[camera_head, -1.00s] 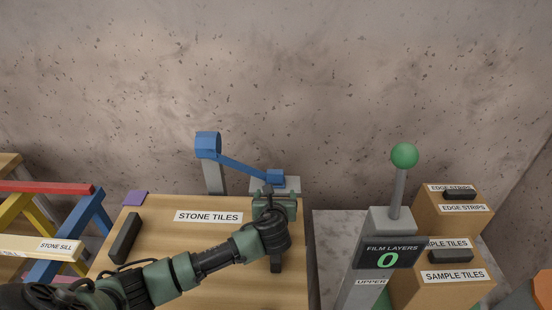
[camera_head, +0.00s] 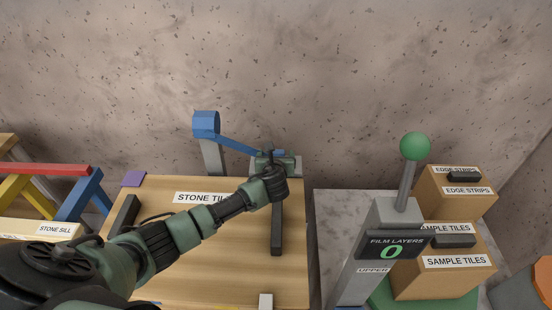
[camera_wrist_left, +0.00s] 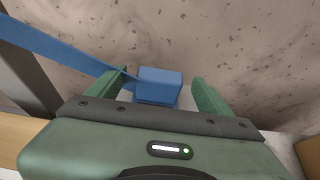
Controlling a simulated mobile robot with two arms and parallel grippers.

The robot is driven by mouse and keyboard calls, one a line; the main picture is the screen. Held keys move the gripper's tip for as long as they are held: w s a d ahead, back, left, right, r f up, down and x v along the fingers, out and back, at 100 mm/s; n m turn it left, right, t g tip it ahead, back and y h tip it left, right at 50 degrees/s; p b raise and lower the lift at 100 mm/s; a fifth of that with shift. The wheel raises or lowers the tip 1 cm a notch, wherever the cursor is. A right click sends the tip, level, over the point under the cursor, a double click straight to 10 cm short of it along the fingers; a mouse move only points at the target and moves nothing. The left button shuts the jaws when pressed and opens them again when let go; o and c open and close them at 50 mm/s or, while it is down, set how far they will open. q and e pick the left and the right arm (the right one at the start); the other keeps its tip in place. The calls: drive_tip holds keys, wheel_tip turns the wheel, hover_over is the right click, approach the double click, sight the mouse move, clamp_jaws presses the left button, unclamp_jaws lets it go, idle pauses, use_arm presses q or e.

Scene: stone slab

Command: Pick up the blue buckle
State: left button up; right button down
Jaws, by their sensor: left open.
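The blue buckle (camera_wrist_left: 159,86) is a small block on the end of a blue strap (camera_wrist_left: 62,48), seen in the left wrist view between the two green fingers of my left gripper (camera_wrist_left: 165,88). The gripper is open, with a finger on each side of the buckle; the left finger lies close to the strap. In the head view the strap (camera_head: 236,145) runs from a blue reel (camera_head: 206,124) on a grey post down to my left gripper (camera_head: 274,160), which hides most of the buckle. My right gripper is not in view.
A wooden crate labelled STONE TILES (camera_head: 220,260) stands below my left arm. A grey post with a green ball (camera_head: 415,146) and a FILM LAYERS display stands right, beside stacked boxes (camera_head: 450,275). Coloured trestles (camera_head: 45,170) are at left; the speckled wall is close behind.

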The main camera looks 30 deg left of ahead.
use_arm(q)
drive_tip(key=c, duration=1.5)
drive_tip(key=shift+r, duration=0.15)
